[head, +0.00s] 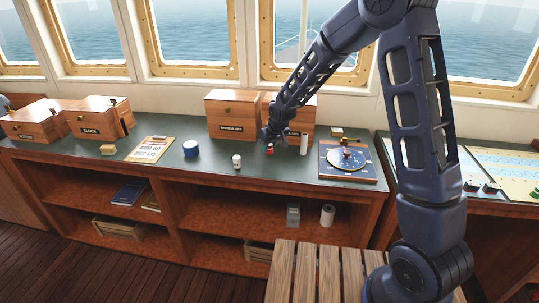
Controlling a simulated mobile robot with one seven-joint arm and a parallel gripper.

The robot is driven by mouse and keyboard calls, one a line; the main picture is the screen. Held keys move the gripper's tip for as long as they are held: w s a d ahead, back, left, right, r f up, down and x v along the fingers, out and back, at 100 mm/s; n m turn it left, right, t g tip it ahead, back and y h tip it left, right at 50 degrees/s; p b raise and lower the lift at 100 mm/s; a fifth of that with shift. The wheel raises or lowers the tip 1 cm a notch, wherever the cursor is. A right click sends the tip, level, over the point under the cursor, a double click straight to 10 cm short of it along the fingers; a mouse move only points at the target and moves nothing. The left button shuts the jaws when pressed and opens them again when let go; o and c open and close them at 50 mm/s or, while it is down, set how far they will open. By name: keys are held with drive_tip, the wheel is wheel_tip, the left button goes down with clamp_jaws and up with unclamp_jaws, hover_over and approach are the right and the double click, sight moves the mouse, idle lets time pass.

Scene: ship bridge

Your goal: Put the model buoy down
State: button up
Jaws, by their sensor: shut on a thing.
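My gripper (271,140) is at the end of my arm, low over the dark green counter top, in front of the wooden boxes. It is shut on a small red thing (269,150), which looks like the model buoy. Only a little of it shows below the fingers, and the fingers hide the rest. It is at or just above the counter (215,168); I cannot tell whether it touches.
A white cylinder (304,144) stands close to the right of my gripper, and a small white item (237,161) to its left. Wooden boxes (230,115) stand behind.

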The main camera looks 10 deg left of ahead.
drive_tip(key=shift+f, duration=2.05)
drive_tip(key=o, duration=0.9)
drive_tip(key=shift+f, duration=0.1)
drive_tip(key=shift+o, duration=0.2)
